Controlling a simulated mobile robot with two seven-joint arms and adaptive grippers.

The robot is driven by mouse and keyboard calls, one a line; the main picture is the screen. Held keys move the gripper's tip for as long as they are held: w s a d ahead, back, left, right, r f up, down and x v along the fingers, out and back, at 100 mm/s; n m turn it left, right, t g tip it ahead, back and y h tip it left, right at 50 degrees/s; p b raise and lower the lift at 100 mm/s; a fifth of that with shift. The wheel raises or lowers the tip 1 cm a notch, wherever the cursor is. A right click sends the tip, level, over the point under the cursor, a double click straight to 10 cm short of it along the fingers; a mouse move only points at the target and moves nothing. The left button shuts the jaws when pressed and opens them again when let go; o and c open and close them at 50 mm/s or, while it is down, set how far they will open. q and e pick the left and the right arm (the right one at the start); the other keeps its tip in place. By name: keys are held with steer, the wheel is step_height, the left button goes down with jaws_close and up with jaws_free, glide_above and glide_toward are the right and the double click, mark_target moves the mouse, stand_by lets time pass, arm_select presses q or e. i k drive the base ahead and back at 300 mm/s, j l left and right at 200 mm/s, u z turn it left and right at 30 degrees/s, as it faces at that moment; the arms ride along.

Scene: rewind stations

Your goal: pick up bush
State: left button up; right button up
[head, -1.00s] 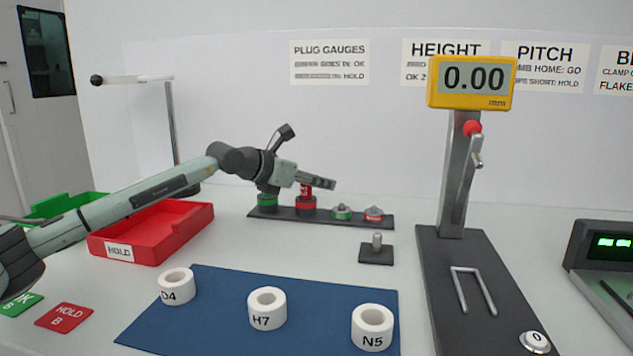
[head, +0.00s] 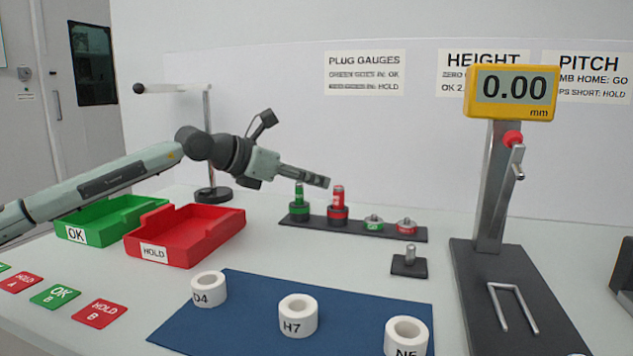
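Three white ring-shaped bushes stand on the blue mat (head: 240,320): one marked D4 (head: 209,289) at the left, one marked H7 (head: 298,317) in the middle, and one at the right (head: 406,338) whose label is cut by the frame edge. My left gripper (head: 318,180) is behind and above the mat, level with the top of the red plug gauge (head: 338,207), away from all the bushes. Its fingers show side-on, so their opening is unclear, and nothing shows between them. My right gripper is not in view.
The gauge rack (head: 385,230) holds a green plug gauge (head: 299,204) and the red one. A red HOLD tray (head: 190,238) and green OK tray (head: 110,218) stand left.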

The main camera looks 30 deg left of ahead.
mark_target(298, 315)
steer(key=k, duration=1.5)
